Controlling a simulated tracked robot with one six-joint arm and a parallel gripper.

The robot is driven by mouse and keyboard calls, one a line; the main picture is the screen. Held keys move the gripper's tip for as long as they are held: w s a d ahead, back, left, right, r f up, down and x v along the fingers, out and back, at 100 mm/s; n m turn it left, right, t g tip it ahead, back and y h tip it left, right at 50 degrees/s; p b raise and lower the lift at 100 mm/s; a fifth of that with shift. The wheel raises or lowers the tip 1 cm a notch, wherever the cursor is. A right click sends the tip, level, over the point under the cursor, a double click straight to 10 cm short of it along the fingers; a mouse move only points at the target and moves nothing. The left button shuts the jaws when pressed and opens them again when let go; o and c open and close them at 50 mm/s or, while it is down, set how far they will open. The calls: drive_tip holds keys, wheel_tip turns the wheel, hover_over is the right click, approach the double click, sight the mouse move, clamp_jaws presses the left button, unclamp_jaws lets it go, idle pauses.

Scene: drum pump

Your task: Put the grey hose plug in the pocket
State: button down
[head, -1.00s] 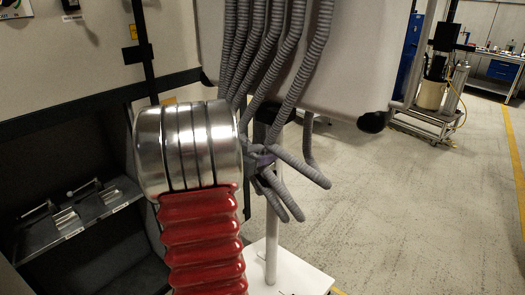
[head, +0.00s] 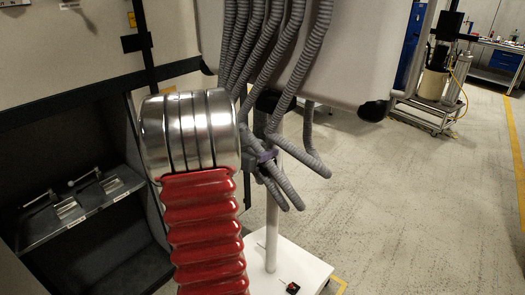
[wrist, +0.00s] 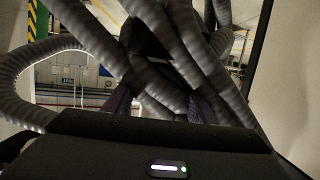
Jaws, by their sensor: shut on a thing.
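Several grey corrugated hoses (head: 245,50) hang in front of a pale panel and bunch together lower down. Dark purple parts of my gripper (head: 266,157) show at the bunch, among the hose ends. In the wrist view, hoses (wrist: 180,50) cross in front of the dark purple fingers (wrist: 160,106) and hide most of them. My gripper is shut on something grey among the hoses. I cannot pick out the hose plug's outline. I cannot identify the pocket in either view.
A red ribbed bellows (head: 203,230) with silver bands (head: 190,132) fills the near left. A dark cabinet with a metal rack (head: 60,215) stands left. A white base plate (head: 300,262) carries a pole (head: 272,220). The floor (head: 420,210) right is open.

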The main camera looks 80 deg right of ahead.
drive_tip(key=shift+w, duration=0.1)
idle(0.4)
drive_tip(key=c, duration=0.7)
unclamp_jaws()
drive_tip(key=shift+a, duration=0.1)
drive_tip(key=v, duration=1.3)
drive_tip(key=shift+w+a, duration=0.15)
drive_tip(key=shift+a, duration=0.15)
drive_tip(key=shift+r, duration=0.1)
